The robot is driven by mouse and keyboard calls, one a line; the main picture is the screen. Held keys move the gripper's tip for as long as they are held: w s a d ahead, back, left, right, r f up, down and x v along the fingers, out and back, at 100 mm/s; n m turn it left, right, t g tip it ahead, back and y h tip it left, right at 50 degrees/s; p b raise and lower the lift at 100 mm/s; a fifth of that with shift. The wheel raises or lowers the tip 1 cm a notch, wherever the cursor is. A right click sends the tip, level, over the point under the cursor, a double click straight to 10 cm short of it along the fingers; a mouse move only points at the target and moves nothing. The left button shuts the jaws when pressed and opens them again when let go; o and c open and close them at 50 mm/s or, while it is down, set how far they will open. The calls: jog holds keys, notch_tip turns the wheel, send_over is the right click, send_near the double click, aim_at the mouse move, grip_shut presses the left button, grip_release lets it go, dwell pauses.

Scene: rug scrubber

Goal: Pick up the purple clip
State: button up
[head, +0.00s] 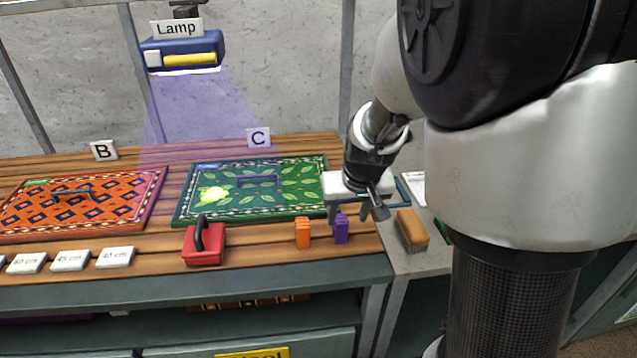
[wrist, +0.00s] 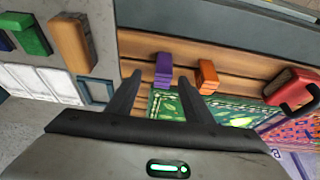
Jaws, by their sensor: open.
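The purple clip (head: 341,229) stands upright on the wooden bench near its front edge, just right of the orange clip (head: 303,232). In the wrist view the purple clip (wrist: 163,68) lies ahead of my gripper, between the lines of its two fingers, with the orange clip (wrist: 207,73) to its right. My gripper (head: 352,212) is open and empty, above the bench and behind the purple clip in the head view. In the wrist view my gripper (wrist: 162,95) shows its two dark fingers spread apart. No finger appears to touch the clip.
A red block with a black handle (head: 204,243) stands left of the clips. A green rug (head: 290,210) lies behind them, and an orange rug (head: 140,200) farther left. A tan brush-like block (head: 411,230) sits right on the grey counter. The lamp (head: 183,50) hangs above.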

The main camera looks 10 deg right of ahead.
aim_at(340, 227)
jog(key=x, duration=0.2)
jog(key=b+x, duration=0.1)
jog(key=x, duration=0.2)
jog(key=b+x, duration=0.1)
jog(key=x, duration=0.2)
jog(key=shift+w+a, duration=0.25)
jog(key=shift+a, duration=0.1)
jog(key=shift+r, duration=0.1)
